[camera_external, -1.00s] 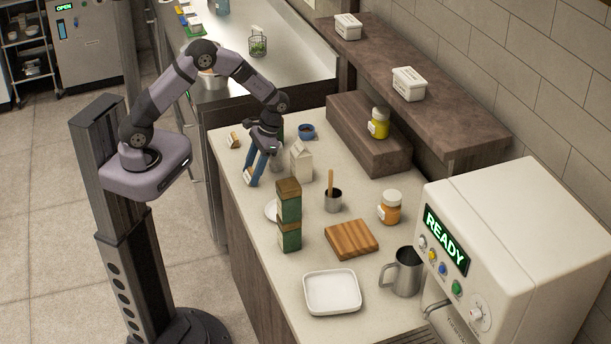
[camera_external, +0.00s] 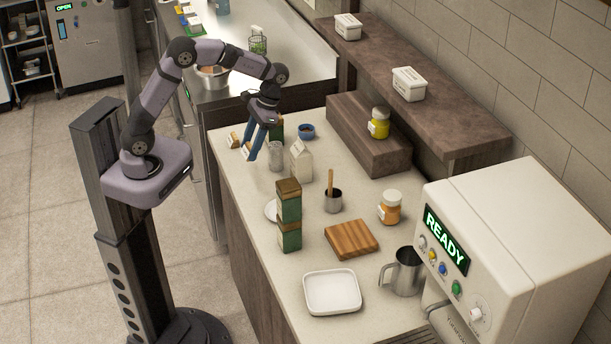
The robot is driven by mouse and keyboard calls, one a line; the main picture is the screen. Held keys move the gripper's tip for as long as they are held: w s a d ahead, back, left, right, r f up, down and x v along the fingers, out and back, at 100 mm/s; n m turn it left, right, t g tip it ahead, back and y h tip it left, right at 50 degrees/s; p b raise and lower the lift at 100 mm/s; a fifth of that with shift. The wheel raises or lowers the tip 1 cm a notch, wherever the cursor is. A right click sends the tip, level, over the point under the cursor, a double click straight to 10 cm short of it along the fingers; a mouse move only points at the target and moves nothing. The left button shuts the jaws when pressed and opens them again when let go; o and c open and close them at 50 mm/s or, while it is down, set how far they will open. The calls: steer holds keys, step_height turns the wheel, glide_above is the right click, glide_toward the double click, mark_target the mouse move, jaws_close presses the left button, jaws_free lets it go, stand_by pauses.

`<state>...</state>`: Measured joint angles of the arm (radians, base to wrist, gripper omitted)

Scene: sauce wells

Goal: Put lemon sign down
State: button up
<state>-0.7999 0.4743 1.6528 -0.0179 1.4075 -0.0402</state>
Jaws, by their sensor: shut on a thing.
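My gripper (camera_external: 251,151), with blue fingers, is shut on a small white-faced, wood-coloured sign (camera_external: 246,153) near the far left end of the counter. Its face is too small to read, so I cannot tell a lemon on it. A similar small sign (camera_external: 233,140) stands just left of it on the counter. I cannot tell whether the held sign touches the counter.
A glass (camera_external: 276,158), a milk carton (camera_external: 301,163) and a blue bowl (camera_external: 306,131) stand right of my gripper. A green box (camera_external: 277,129) is partly hidden behind it. Stacked green boxes (camera_external: 289,215) stand nearer. The counter's left edge is close.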

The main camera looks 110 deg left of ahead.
step_height(320, 180, up, 6)
steer(key=shift+f, duration=0.1)
steer(key=w+a+f+m+g+y, duration=0.15)
steer(key=w+a+m+y, duration=0.35)
steer(key=a+m, duration=0.55)
steer(key=m+t+y, duration=0.3)
steer(key=m, duration=1)
glide_above(317, 151)
steer(key=d, duration=0.1)
step_height(317, 151, down, 4)
steer(key=r, duration=0.1)
steer(key=shift+w+d+f+p, duration=0.1)
steer(key=shift+f+p, duration=0.65)
steer(key=shift+f, duration=2.05)
steer(key=shift+w+d+f+p, duration=0.1)
steer(key=shift+f+p, duration=0.6)
steer(key=shift+f, duration=2.05)
steer(key=shift+f+h, duration=0.15)
steer(key=shift+h, duration=0.15)
steer(key=o, duration=1.1)
steer(key=shift+r, duration=0.2)
